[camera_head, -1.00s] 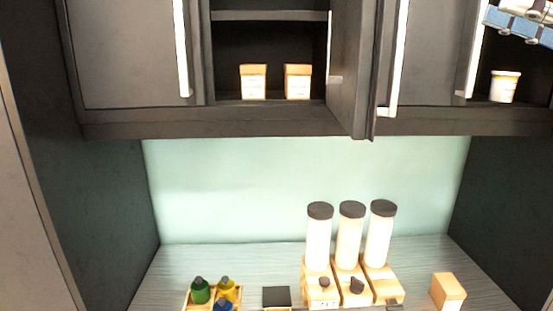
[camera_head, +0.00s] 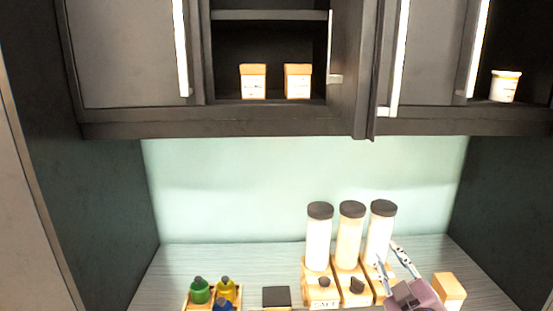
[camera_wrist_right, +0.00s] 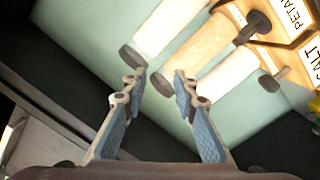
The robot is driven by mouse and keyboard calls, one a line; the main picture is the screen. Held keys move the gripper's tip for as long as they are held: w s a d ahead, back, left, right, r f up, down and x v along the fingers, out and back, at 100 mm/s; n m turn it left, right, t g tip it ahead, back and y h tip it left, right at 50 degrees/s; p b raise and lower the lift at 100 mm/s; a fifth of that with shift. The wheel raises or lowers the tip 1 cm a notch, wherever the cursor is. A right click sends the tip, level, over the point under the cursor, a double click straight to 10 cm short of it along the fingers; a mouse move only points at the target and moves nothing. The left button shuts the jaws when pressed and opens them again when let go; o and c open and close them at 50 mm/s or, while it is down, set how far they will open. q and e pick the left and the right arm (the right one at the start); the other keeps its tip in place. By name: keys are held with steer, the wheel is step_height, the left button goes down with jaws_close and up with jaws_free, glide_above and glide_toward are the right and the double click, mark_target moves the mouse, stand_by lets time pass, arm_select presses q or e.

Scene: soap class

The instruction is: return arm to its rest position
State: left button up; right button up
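My right gripper (camera_head: 393,262) is low at the right in the head view, in front of the rightmost dispenser and left of a wooden box. In the right wrist view its two blue-padded fingers (camera_wrist_right: 156,92) stand apart with nothing between them, so it is open and empty. Beyond the fingertips in that view are the dispensers, seen tilted. My left gripper is not in view.
Three dispensers with dark lids (camera_head: 351,232) stand on the counter (camera_head: 180,262). A wooden box (camera_head: 449,290) is at right, bottles (camera_head: 200,291) at left. The open cabinet door (camera_head: 352,70) juts out above. Two boxes (camera_head: 253,80) and a white tub (camera_head: 504,86) sit inside the cabinets.

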steer(key=s+a+f+m+g, duration=0.3)
steer(key=s+f+g, duration=0.5)
steer(key=s+f, duration=1.05)
steer(key=s+a+f+m+g, duration=0.1)
steer(key=s+f+m+g, duration=0.15)
steer(key=s+f, duration=0.45)
steer(key=s+a+f+m+g, duration=0.15)
steer(key=s+g, duration=0.25)
steer(key=s, duration=0.6)
step_height(320, 180, down, 32)
steer(key=s+n+b, duration=0.1)
steer(key=s+b, duration=0.1)
steer(key=b, duration=0.3)
steer(key=s+d+f+g+b, duration=0.2)
steer(key=s+d+f+b, duration=0.1)
steer(key=s+f, duration=1.4)
steer(key=shift+f+n, duration=0.3)
steer(key=shift+f, duration=0.4)
